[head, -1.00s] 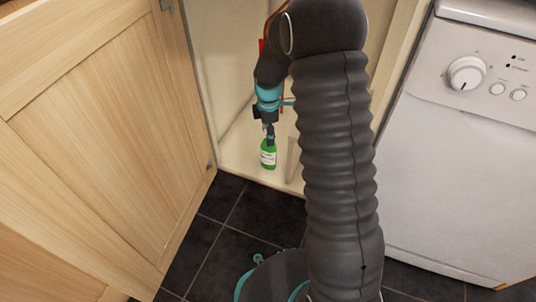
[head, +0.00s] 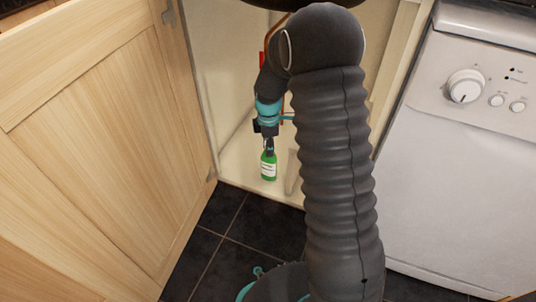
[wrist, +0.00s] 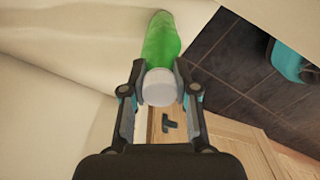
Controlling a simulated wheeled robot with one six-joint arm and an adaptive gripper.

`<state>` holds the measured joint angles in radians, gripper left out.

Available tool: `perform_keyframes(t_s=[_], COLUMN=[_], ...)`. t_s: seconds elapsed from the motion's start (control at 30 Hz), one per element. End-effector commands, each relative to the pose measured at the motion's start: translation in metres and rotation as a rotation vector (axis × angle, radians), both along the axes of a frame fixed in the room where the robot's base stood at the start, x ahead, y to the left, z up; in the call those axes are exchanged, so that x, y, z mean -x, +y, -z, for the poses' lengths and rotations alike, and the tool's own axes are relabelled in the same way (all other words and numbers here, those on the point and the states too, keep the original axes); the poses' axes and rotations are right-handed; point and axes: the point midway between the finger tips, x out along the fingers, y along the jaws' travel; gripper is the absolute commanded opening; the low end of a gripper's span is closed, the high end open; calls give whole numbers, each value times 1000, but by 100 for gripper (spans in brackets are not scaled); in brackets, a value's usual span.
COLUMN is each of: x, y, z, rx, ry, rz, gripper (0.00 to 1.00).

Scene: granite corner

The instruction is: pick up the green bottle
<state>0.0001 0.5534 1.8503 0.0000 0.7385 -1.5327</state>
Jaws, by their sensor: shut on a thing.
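The green bottle (head: 268,171) has a white label and is upright inside the open cabinet, near its front edge. Whether its base touches the cabinet floor I cannot tell. My gripper (head: 268,148) is above it, shut on its top end. In the wrist view the bottle's green body (wrist: 160,38) and white cap (wrist: 160,88) show, with the cap between the two fingers of my gripper (wrist: 160,94). My arm hides part of the cabinet's right side in the head view.
The cabinet's wooden door (head: 100,150) stands open at the left. A white appliance (head: 465,180) is at the right. The cabinet floor (head: 232,163) is pale, with dark floor tiles (head: 222,240) in front. A red thing (head: 262,58) is partly hidden behind my arm.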

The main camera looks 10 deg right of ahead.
Motion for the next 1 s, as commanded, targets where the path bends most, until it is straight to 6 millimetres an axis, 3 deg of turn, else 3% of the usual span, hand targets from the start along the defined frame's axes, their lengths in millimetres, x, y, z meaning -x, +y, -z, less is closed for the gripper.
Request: perform_keyframes(t_s=[0.4, 0.6, 0.83, 1.0], x=[-1, -1, 0, 4], y=[0, 0, 0, 0], z=[-68, -92, -99, -92], rx=[0, 0, 0, 0], ry=[-6, -4, -2, 0], rz=[0, 0, 19, 153], gripper=[0, 0, 0, 0])
